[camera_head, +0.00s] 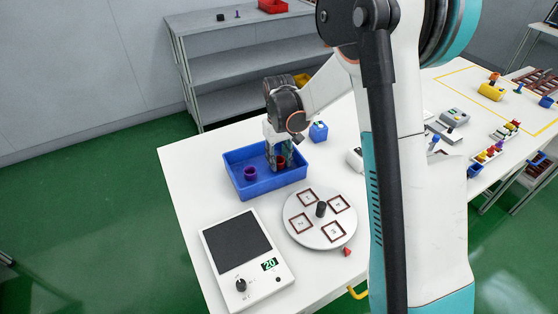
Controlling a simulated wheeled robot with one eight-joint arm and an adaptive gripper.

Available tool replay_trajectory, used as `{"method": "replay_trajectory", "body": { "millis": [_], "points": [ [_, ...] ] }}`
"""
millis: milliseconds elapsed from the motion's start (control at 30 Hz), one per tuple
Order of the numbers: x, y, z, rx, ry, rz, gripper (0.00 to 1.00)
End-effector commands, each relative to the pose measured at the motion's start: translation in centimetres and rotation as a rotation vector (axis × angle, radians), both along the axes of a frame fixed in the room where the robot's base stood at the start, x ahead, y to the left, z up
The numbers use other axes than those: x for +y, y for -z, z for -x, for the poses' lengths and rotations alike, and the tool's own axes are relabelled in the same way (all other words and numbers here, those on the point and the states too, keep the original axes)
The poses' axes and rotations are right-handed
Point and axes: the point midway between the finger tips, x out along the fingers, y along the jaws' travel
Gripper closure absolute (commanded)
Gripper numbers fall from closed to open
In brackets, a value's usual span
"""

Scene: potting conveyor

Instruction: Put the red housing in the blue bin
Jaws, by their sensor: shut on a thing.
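My gripper (278,158) points down over the right part of the blue bin (238,188) on the white table. It is shut on the red housing (282,161), a small reddish-orange piece between its fingertips. The housing is inside the bin's outline in this view; whether it touches the bin floor I cannot tell. A purple round piece (250,173) stands in the left part of the bin. Part of the housing is hidden by the gripper fingers.
A round turntable (298,228) with marked squares and a scale-like device (236,243) stand in front of the bin. A small blue block (318,132) is behind it at right. Shelves (245,68) stand behind. Other parts lie on the table's right side.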

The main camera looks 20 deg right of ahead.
Motion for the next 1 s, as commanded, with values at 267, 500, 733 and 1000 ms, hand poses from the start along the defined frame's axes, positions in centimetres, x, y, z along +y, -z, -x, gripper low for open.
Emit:
{"method": "replay_trajectory", "body": {
  "millis": [267,500,733,1000],
  "points": [
    [0.0,0.1,0.0,0.000,0.000,0.000,0.81],
    [0.0,0.3,0.0,0.000,0.000,0.000,0.49],
    [0.0,0.3,0.0,0.000,0.000,0.000,0.49],
    [0.0,-1.6,0.0,0.000,0.000,0.000,0.49]
  ]
}}
